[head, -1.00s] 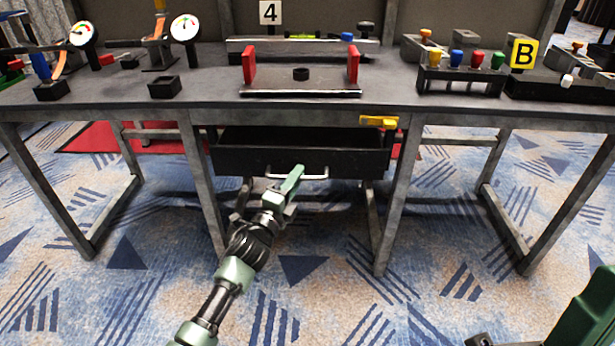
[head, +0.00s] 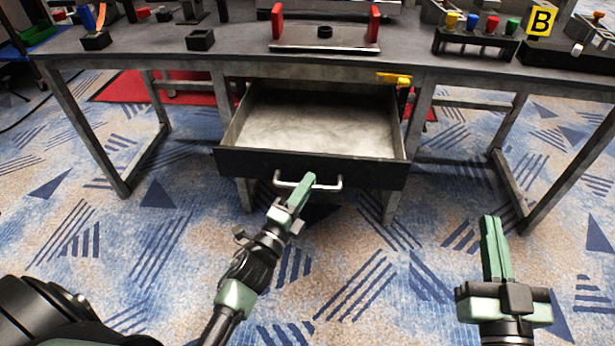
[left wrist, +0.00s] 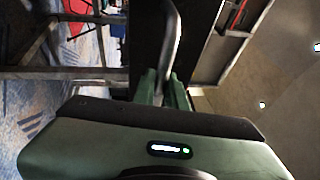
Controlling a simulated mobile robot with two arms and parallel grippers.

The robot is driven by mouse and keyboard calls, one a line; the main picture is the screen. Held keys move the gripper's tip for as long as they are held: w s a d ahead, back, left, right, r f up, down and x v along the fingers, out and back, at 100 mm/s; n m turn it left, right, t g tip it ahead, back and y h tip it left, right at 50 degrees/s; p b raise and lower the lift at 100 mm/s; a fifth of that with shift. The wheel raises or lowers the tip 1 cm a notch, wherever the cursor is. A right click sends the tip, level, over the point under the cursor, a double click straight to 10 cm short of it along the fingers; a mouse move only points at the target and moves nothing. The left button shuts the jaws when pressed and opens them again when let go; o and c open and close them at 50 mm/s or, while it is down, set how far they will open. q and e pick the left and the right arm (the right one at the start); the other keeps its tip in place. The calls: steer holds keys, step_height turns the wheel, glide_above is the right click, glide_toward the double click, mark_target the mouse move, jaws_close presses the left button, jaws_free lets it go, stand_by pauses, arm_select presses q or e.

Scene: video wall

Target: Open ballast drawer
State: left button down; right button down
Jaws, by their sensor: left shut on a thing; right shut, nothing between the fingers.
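The ballast drawer (head: 310,167) is a black-fronted drawer under the grey workbench, pulled well out. Its pale inside floor (head: 318,132) shows and looks empty. A silver bar handle (head: 333,186) is on its front. My left gripper (head: 306,184) is shut on the handle, near the handle's middle. In the left wrist view the handle (left wrist: 172,30) runs down between the green fingers (left wrist: 163,85). My right gripper (head: 494,222) is shut and empty, pointing forward over the carpet at the lower right, apart from the drawer.
A yellow latch-like piece (head: 394,79) sits at the bench's front edge, above the drawer's right side. The bench top (head: 235,62) carries a plate with red uprights (head: 325,42), coloured knobs (head: 472,22) and small black blocks. Bench legs stand either side of the drawer. Carpet in front is clear.

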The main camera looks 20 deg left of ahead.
arm_select(q)
steer(key=shift+s, duration=0.1)
arm_select(e)
steer(key=shift+f, duration=0.1)
arm_select(q)
steer(key=c, duration=1.5)
jaws_free()
steer(key=shift+o, duration=0.2)
